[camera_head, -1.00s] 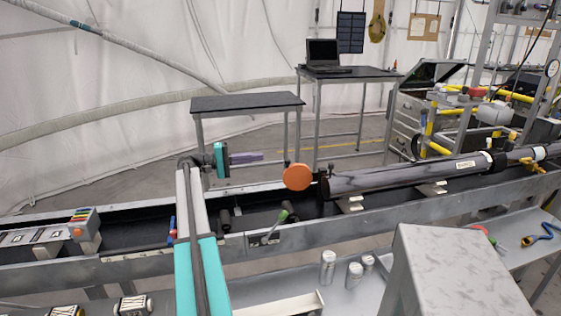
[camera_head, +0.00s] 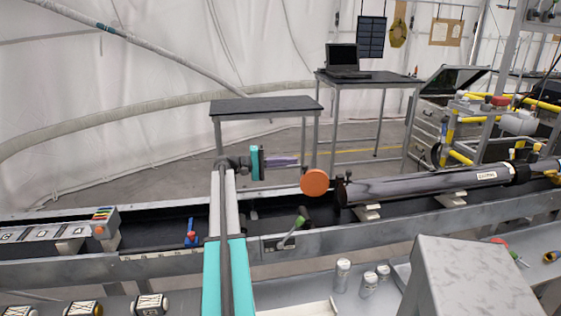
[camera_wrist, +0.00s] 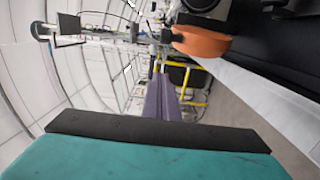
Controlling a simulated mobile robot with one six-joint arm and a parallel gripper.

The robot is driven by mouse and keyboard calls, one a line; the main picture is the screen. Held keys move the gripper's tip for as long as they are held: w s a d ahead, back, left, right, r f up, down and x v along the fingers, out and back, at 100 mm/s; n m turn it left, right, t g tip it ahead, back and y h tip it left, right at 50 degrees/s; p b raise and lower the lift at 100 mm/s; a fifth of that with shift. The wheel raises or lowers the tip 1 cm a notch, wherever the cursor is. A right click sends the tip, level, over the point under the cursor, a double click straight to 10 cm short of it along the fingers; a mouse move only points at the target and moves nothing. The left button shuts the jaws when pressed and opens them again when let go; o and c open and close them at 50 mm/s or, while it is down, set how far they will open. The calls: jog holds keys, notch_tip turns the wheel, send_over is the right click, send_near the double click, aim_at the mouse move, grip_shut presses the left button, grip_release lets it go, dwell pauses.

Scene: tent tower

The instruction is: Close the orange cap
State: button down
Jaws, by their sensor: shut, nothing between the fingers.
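The orange cap (camera_head: 315,182) is a round disc at the left end of a long dark tube (camera_head: 430,187). It stands swung out from the tube's end, joined near a small dark fitting. In the wrist view the orange cap (camera_wrist: 202,42) is at the upper right, beside a dark round end. My gripper (camera_head: 297,161), with purple fingers, is shut and empty. It is to the left of the cap and a little higher in the head view, apart from it. In the wrist view my gripper's fingers (camera_wrist: 162,82) point forward, to the left of the cap.
The tube rests on pale supports in a long metal trough (camera_head: 160,262). Small metal cylinders (camera_head: 343,275) and a grey box (camera_head: 475,280) are in front. A black table (camera_head: 265,106) stands behind.

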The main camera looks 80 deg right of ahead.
jog(key=shift+s+a+p, duration=0.4)
jog(key=shift+s+a, duration=0.25)
jog(key=shift+s, duration=0.3)
jog(key=shift+s+a+p, duration=0.35)
jog(key=shift+s+a, duration=0.25)
jog(key=shift+s, duration=0.35)
jog(key=shift+w, duration=0.1)
